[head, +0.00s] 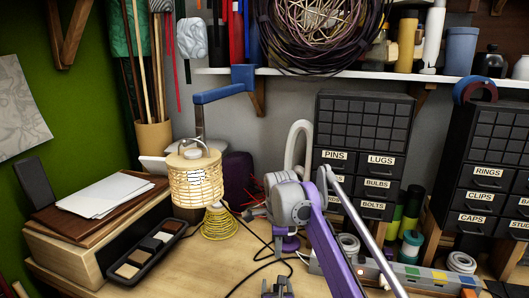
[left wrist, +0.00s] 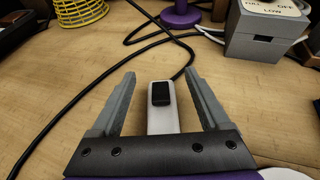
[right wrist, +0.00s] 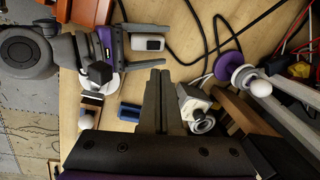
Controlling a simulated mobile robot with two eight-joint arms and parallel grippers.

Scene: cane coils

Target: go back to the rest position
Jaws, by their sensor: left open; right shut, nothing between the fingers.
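In the left wrist view my left gripper (left wrist: 157,85) is open above the wooden desk. A small white block with a black pad (left wrist: 162,105) shows between its spread fingers, and whether they touch it I cannot tell. In the head view the left gripper (head: 278,287) is low, at the bottom edge. In the right wrist view my right gripper (right wrist: 160,75) is shut with nothing between its fingers. That view also shows my left gripper at the upper left, beside the white block (right wrist: 148,42). In the head view my purple arm and grey joint cover part of the desk.
A woven lamp (head: 195,180) stands on the desk (head: 200,270), near a compartment tray (head: 150,250). Black cables cross the desk. A grey box (left wrist: 265,35) labelled OFF and LOW sits at the right. Drawer cabinets (head: 362,150) stand at the back. A coil (head: 320,30) hangs above.

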